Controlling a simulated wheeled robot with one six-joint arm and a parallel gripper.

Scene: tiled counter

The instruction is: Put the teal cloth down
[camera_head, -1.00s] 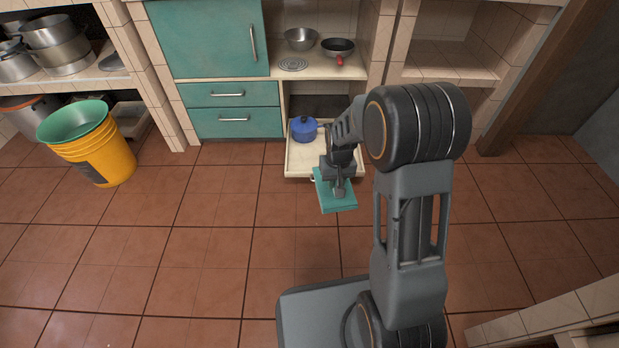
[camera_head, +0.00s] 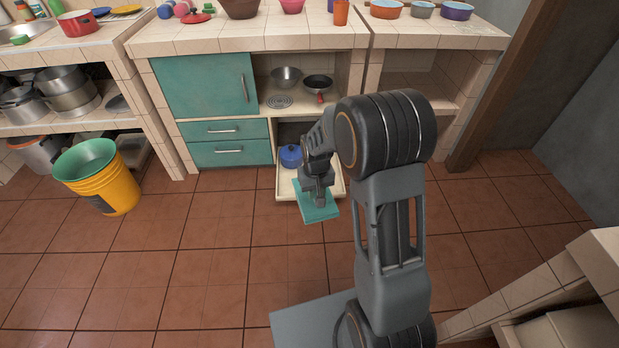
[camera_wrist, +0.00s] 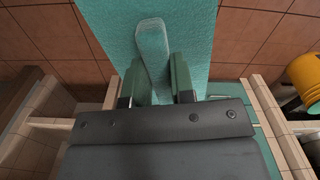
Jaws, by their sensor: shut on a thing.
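The teal cloth (camera_head: 316,214) shows in the head view as a flat, roughly square sheet below my gripper (camera_head: 318,198), at the front of an open drawer. In the wrist view, the cloth (camera_wrist: 195,25) is a wide speckled teal sheet. A raised, paler strip of it stands between the two fingers of my gripper (camera_wrist: 155,72), which is shut on it. I cannot tell whether the cloth touches the drawer's front or hangs clear of it. My arm hides part of the drawer.
The open drawer (camera_head: 285,192) holds a blue pot (camera_head: 291,155). The tiled counter (camera_head: 330,36) above carries several bowls and a cup, including a pink bowl (camera_head: 291,5). A yellow bucket (camera_head: 112,192) stands at the left. The tiled floor (camera_head: 215,265) is mostly clear.

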